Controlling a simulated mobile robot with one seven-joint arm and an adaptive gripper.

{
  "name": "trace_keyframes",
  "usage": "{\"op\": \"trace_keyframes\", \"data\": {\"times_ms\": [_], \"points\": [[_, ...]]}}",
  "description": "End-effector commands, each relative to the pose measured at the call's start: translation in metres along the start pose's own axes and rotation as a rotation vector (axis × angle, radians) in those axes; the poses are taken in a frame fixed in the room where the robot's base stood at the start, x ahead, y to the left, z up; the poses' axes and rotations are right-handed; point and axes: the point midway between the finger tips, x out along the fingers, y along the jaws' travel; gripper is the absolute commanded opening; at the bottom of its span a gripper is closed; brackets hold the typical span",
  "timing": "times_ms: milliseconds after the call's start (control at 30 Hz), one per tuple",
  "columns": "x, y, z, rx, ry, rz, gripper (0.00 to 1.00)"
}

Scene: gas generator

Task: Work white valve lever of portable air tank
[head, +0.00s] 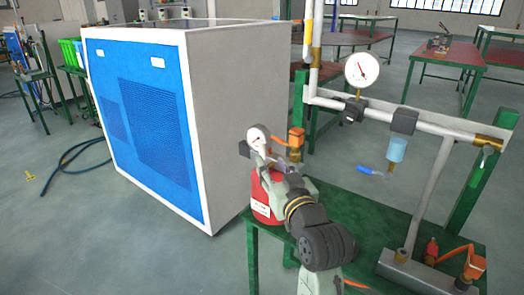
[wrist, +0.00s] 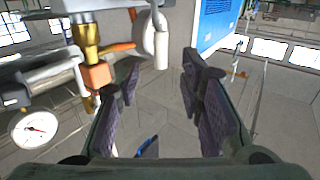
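The red portable air tank (head: 264,198) stands on the green table, partly hidden behind my arm. A small white-faced gauge (head: 259,138) and an orange-handled fitting (head: 296,138) sit above it. My gripper (head: 273,160) is at the tank's top fittings. In the wrist view my gripper (wrist: 160,88) is open, its dark pads wide apart with nothing between them. A white upright bar, which looks like the valve lever (wrist: 161,50), shows beyond the fingertips, near the top middle. I cannot make out the lever clearly in the head view. The orange and brass fitting (wrist: 97,75) is close to the left finger.
A large blue and grey cabinet (head: 240,110) stands left of the tank. Right of my arm, a pipe frame carries a large gauge (head: 362,70) and a light blue filter bowl (head: 396,150). The green table (head: 370,205) has a free patch below the frame.

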Motion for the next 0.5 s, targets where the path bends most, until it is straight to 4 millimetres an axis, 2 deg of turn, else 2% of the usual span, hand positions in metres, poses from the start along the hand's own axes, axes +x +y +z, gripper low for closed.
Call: {"op": "trace_keyframes", "data": {"times_ms": [100,300,500], "points": [[0.025,-0.001,-0.003,0.0,-0.001,-0.003,0.35],[0.06,-0.001,-0.002,-0.002,0.0,-0.002,0.35],[0.08,-0.001,-0.002,0.0,0.002,-0.001,0.35]]}}
